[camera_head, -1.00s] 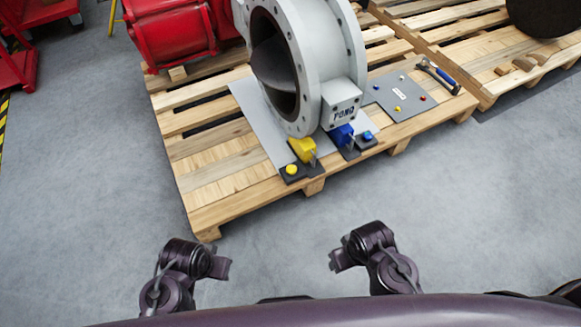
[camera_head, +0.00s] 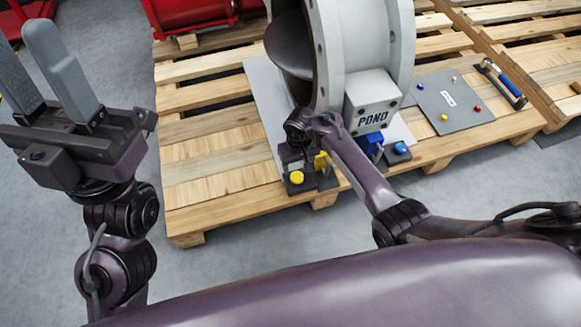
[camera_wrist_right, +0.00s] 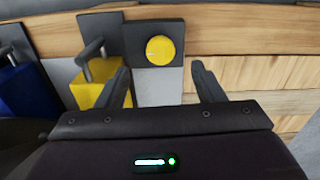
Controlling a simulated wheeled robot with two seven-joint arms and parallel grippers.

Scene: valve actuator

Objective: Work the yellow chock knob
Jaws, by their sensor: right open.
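The round yellow knob (camera_head: 297,177) sits on a dark plate at the pallet's front edge. In the right wrist view the knob (camera_wrist_right: 160,49) is just beyond and between my right fingertips, apart from both. My right gripper (camera_wrist_right: 160,68) is open and empty. In the head view it (camera_head: 299,154) is over the valve's foot, its fingers mostly hidden by my wrist. The yellow chock block (camera_wrist_right: 92,90) with a metal handle is just left of the knob, partly behind my left-hand finger. My left gripper (camera_head: 24,45) is raised at the far left, open and empty.
The large grey valve (camera_head: 352,55) stands on the wooden pallet (camera_head: 205,135) behind my right gripper. A blue block (camera_head: 369,141) and blue knob (camera_head: 400,148) are to the right. A grey panel (camera_head: 466,112) and a blue-handled hammer (camera_head: 510,88) lie farther right.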

